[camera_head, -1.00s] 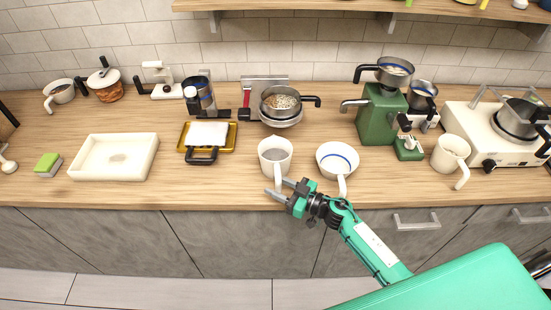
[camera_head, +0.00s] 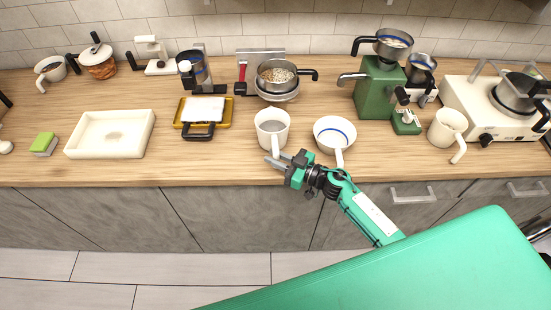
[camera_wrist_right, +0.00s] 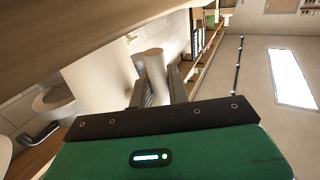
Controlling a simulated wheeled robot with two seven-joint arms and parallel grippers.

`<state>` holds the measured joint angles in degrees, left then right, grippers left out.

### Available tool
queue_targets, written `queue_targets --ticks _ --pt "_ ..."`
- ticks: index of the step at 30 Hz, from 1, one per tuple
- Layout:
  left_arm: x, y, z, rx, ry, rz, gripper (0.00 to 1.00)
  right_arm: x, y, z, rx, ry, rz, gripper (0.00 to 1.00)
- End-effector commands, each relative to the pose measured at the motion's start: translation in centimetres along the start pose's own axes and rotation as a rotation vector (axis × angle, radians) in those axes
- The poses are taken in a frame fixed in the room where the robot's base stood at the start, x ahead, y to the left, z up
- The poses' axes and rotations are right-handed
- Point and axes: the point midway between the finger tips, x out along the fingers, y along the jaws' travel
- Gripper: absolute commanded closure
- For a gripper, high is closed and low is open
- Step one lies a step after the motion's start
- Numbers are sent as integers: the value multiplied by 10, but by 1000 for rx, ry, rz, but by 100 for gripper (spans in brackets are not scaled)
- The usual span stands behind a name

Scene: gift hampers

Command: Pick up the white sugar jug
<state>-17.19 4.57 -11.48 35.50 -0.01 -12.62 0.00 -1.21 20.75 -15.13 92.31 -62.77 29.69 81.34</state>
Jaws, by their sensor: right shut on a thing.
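The white sugar jug (camera_head: 272,128) stands upright near the counter's front edge, with greyish contents. Its handle points towards me. My right gripper (camera_head: 283,163) reaches in from the lower right and is shut on this handle. In the right wrist view the jug's pale side (camera_wrist_right: 98,78) is to the left, and the handle (camera_wrist_right: 154,62) is between the two fingers of my gripper (camera_wrist_right: 158,86). I cannot tell any gap under the jug. My left gripper is not in view.
A white pan with a blue rim (camera_head: 334,131) stands close to the jug's right. Another white jug (camera_head: 448,127) is by the stove (camera_head: 480,120). Behind are a pot of grains (camera_head: 276,74) and a gold tray (camera_head: 226,119). A white tray (camera_head: 80,147) is at left.

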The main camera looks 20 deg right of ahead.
Motion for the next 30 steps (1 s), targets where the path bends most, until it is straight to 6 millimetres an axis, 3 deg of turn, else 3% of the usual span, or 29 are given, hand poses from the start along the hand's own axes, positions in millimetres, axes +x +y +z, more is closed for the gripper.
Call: queue_targets --ticks 30 --pt "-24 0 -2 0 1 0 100 0 0 -134 -6 2 -2 100"
